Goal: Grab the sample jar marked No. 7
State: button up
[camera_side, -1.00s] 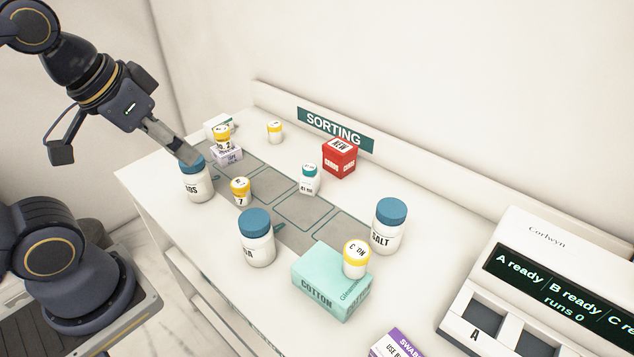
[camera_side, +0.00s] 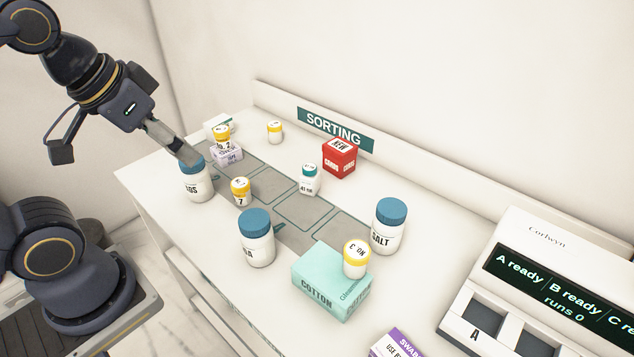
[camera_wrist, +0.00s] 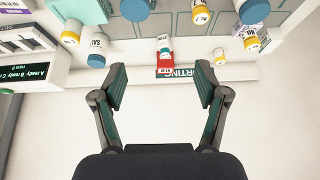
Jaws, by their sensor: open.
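The jar marked 7 (camera_side: 240,191) is small and white with a yellow lid. It stands upright on the grey strip, between two larger blue-lidded jars. In the wrist view a yellow-lidded jar (camera_wrist: 200,16) at the top edge appears to be it; its label is too small to read surely. My gripper (camera_side: 188,156) is in the air at the left, its tip overlapping the left blue lid in the picture. In the wrist view my gripper (camera_wrist: 162,78) has its fingers wide apart with nothing between them, pointing toward the back wall side.
Blue-lidded jars (camera_side: 196,184) (camera_side: 257,243) flank the jar. A yellow-lidded jar marked No. 2 (camera_side: 222,135) stands on a small box. A teal-lidded jar (camera_side: 310,180), red box (camera_side: 339,160), SALT jar (camera_side: 389,227) and COTTON box (camera_side: 325,290) stand farther right.

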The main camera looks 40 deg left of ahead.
jog(key=n+g, duration=0.1)
jog(key=n, duration=0.1)
send_over(236, 185)
jog(key=s, duration=0.5)
notch_tip(236, 185, down, 13)
jog(key=shift+y, duration=0.3)
jog(key=x, duration=1.5)
jog(key=shift+w+d+f, duration=0.1)
jog(key=shift+d+f, duration=0.15)
jog(key=shift+d, duration=0.1)
jog(key=c, duration=1.2)
